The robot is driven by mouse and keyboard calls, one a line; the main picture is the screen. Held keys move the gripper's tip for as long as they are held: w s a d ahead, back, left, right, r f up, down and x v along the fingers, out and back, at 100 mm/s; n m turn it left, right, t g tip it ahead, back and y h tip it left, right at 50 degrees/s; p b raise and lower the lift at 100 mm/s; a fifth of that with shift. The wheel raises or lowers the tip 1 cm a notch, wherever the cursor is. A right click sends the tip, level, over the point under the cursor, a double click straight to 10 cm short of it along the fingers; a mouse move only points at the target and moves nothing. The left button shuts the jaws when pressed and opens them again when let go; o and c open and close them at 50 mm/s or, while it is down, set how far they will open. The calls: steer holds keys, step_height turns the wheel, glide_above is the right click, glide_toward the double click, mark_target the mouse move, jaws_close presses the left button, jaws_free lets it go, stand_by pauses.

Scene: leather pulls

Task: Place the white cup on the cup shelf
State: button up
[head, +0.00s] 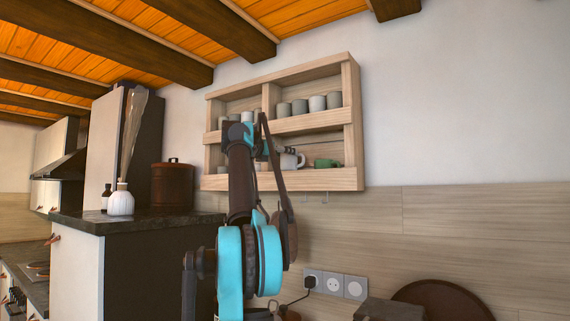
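The wooden cup shelf (356,120) hangs on the wall and has upper and lower compartments. A white cup (290,162) with its handle to the right is at the lower right compartment, partly hidden by my arm and gripper. My gripper (287,151) is right at this cup, in front of the lower compartment. The fingers are small and dark, and I cannot tell whether they are closed on the cup or whether the cup rests on the board. A green cup (327,163) lies or stands just to the right of it.
Several grey and white cups (317,104) stand in the upper right compartment. A dark counter (130,219) with a white vase (121,201) and a brown canister (173,186) is at the left. Wall sockets (333,285) and a round brown board (440,300) are below.

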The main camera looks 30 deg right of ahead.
mark_target(284, 161)
steer(key=shift+w+d, duration=0.1)
steer(key=shift+d, duration=0.4)
steer(key=shift+a+f, duration=0.1)
steer(key=shift+f, duration=1.7)
steer(key=shift+f, duration=0.1)
steer(key=o, duration=1.4)
steer(key=v, duration=1.2)
steer(key=shift+w+a, duration=0.1)
